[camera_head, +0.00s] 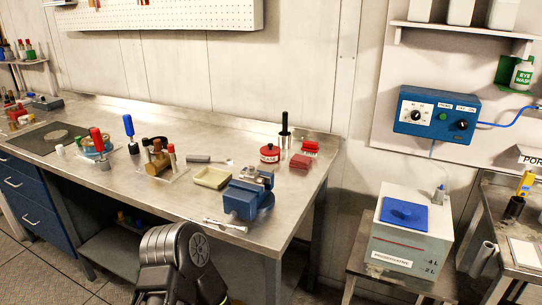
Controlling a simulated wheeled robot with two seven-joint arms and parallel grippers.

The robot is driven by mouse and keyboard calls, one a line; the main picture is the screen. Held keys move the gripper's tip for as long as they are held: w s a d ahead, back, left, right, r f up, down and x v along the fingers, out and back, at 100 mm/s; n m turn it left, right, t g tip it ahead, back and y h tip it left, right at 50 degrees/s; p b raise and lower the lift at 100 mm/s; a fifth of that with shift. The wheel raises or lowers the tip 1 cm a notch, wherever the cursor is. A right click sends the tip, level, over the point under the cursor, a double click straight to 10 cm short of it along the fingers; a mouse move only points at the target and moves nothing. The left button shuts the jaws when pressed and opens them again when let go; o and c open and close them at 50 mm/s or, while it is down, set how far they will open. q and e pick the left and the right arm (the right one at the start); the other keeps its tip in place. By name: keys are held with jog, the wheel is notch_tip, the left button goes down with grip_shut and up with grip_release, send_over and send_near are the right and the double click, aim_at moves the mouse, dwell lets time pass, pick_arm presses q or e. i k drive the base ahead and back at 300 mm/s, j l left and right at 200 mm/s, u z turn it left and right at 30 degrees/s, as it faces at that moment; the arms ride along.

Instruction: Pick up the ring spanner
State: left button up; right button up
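A silver spanner (225,226), which looks like the ring spanner, lies flat near the front edge of the steel workbench (300,205). It is small in the view, so the shape of its ends is hard to make out. It lies just in front of the blue vise (248,196), apart from it as far as I can see. A black link of one of my arms rises at the bottom middle, below and left of the spanner. Neither of my grippers shows in the head view.
A cream tray (212,178), a grey-handled tool (206,159) and a brass fitting (157,162) stand left of the vise. A red tin (269,154) and a dark red block (300,161) are behind it. A white box with a blue lid (403,211) stands to the right.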

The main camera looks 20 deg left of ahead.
aim_at(204, 158)
jog(key=j+z, duration=0.45)
jog(key=k+j+z, duration=0.15)
jog(key=j+z, duration=0.15)
jog(key=z, duration=0.15)
jog(key=k+j+z, duration=0.2)
jog(key=z, duration=0.2)
jog(key=k+j+z, duration=0.1)
jog(key=k+j, duration=0.3)
jog(key=j, duration=0.15)
jog(key=k+j+z, duration=0.1)
jog(key=k+j, duration=0.25)
jog(key=j, duration=0.2)
